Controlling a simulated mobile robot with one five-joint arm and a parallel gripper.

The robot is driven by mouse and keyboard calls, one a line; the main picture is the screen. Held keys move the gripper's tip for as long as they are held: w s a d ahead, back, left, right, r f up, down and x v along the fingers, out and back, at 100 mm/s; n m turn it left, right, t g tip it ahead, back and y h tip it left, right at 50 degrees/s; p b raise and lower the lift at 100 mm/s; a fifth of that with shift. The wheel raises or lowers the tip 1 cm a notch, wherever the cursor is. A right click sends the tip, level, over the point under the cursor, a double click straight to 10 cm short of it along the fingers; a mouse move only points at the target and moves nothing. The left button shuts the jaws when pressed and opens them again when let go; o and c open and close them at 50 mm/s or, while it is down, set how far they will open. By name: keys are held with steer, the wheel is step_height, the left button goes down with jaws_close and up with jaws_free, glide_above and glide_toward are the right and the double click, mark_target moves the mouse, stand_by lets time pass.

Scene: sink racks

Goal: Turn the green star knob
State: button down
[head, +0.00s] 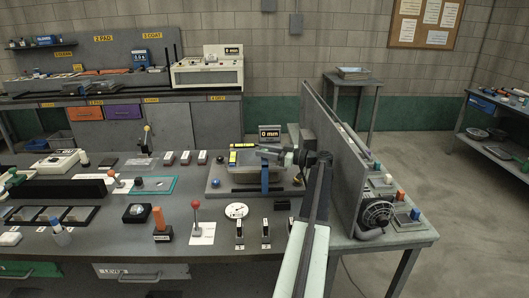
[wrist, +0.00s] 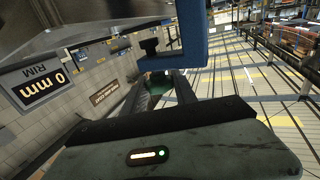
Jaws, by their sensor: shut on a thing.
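My gripper (head: 264,149) reaches left from my arm over the back of the grey fixture plate (head: 221,184) on the bench. In the wrist view, my gripper (wrist: 160,88) has its two dark fingers closed around a small dark green piece (wrist: 158,84), which looks like the green star knob. Its star shape is mostly hidden by the fingers, and I cannot tell how far it is turned. In the head view I cannot make the knob out. A blue bracket (wrist: 194,45) and a black knob (wrist: 150,47) sit just beyond the fingers in the wrist view.
A "0 mm" display (head: 269,132) stands behind the fixture; it also shows in the wrist view (wrist: 40,90). A tall grey panel (head: 343,165) stands close right of my arm. A red ball lever (head: 196,205) and a white dial (head: 236,211) stand at the front.

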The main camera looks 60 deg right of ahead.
steer(key=shift+f+n+g+y, duration=0.1)
steer(key=shift+n+g+y, duration=0.4)
steer(key=shift+n+y, duration=0.75)
steer(key=shift+y, duration=0.45)
steer(key=c, duration=1)
jaws_free()
